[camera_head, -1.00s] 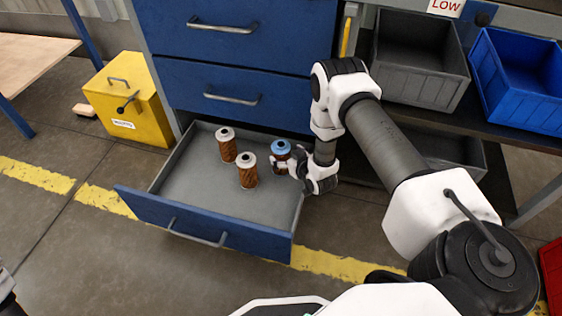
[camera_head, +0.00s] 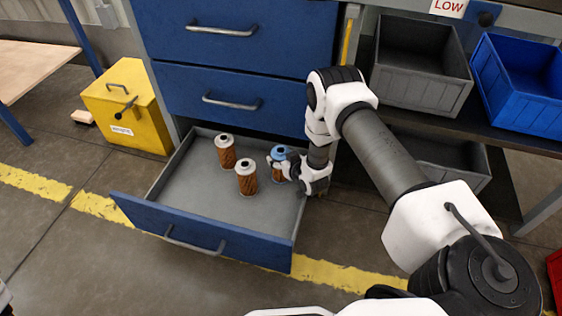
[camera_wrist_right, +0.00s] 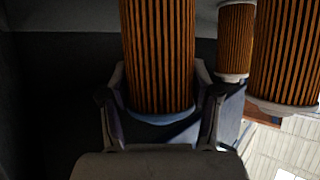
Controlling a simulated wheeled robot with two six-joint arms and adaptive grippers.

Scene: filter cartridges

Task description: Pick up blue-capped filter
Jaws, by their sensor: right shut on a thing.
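The blue-capped filter (camera_head: 279,168) has a brown pleated body and stands upright in the open drawer (camera_head: 160,202), near its right side. My right gripper (camera_head: 279,163) is at its cap, shut on the filter, and partly hides it in the head view. In the right wrist view the filter's pleated body (camera_wrist_right: 158,60) and blue cap edge (camera_wrist_right: 160,117) show between the two fingers (camera_wrist_right: 160,110). Two white-capped filters, one at the back (camera_head: 225,153) and one in front (camera_head: 246,178), stand in the drawer to its left. My left gripper is out of view.
Closed blue drawers (camera_head: 235,92) are above the open one. A yellow box (camera_head: 128,105) stands on the floor to the left. A grey bin (camera_head: 420,70) and a blue bin (camera_head: 520,85) sit on the shelf at right. The drawer's front-left floor is clear.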

